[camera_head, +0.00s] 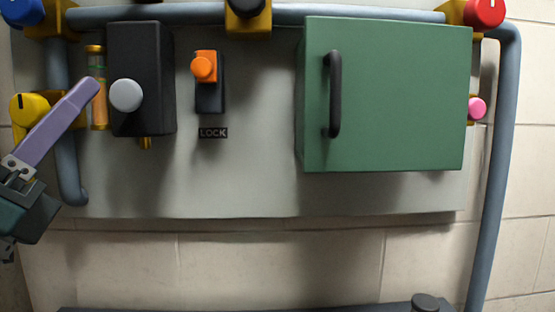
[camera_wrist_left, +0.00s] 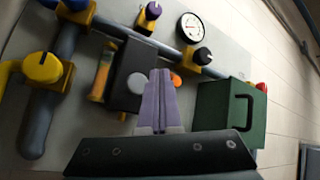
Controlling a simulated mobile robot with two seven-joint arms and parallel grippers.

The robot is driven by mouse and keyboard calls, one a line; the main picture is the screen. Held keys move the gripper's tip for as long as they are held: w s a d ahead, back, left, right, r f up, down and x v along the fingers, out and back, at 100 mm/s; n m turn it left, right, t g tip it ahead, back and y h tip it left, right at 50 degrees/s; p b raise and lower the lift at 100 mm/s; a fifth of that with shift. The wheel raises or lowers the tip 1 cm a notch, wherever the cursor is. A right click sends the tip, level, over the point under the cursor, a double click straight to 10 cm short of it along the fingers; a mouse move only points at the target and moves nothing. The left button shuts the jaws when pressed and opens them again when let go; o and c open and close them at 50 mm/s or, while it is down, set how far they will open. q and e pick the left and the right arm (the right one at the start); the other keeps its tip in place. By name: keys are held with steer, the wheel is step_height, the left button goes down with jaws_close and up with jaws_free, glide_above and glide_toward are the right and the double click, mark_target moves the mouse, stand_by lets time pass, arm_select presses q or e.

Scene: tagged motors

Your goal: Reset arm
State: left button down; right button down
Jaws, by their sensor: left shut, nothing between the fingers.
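My left gripper (camera_head: 92,86) comes in from the left edge with its purple fingers shut and empty, pointing up and right. In the head view its tip overlaps the area beside the clear tube with orange contents (camera_head: 98,85) and the dark box with a grey knob (camera_head: 140,75). I cannot tell the gap to them. In the left wrist view the two purple fingers (camera_wrist_left: 160,75) lie together, in front of part of the dark box. My right gripper is not in view.
A grey wall panel (camera_head: 240,185) carries an orange lock switch (camera_head: 205,68) and a green cabinet (camera_head: 400,90) with a dark handle. Blue pipes (camera_head: 495,180) with coloured valve knobs run around it. A gauge (camera_wrist_left: 190,27) shows in the wrist view. The wall below the panel is bare.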

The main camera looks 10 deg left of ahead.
arm_select(q)
step_height(320, 180, down, 15)
steer(key=a+n+g+y, duration=0.1)
steer(key=n+g+y, duration=0.3)
steer(key=n+g, duration=0.95)
steer(key=s+d+f+n+g, duration=0.25)
steer(key=s+f+n, duration=0.25)
steer(key=f+n, duration=0.45)
steer(key=s+d+f+n+g+h+p, duration=0.1)
steer(key=s+d+f+n+g, duration=0.1)
steer(key=s+n+g, duration=0.35)
steer(key=s+d+f+n+g+h+p, duration=0.1)
steer(key=s+d+f+n+g, duration=0.15)
steer(key=s, duration=0.65)
step_height(320, 180, up, 12)
steer(key=t+p, duration=0.1)
steer(key=p, duration=1)
steer(key=shift+w+r+p, duration=0.25)
steer(key=shift+p, duration=0.1)
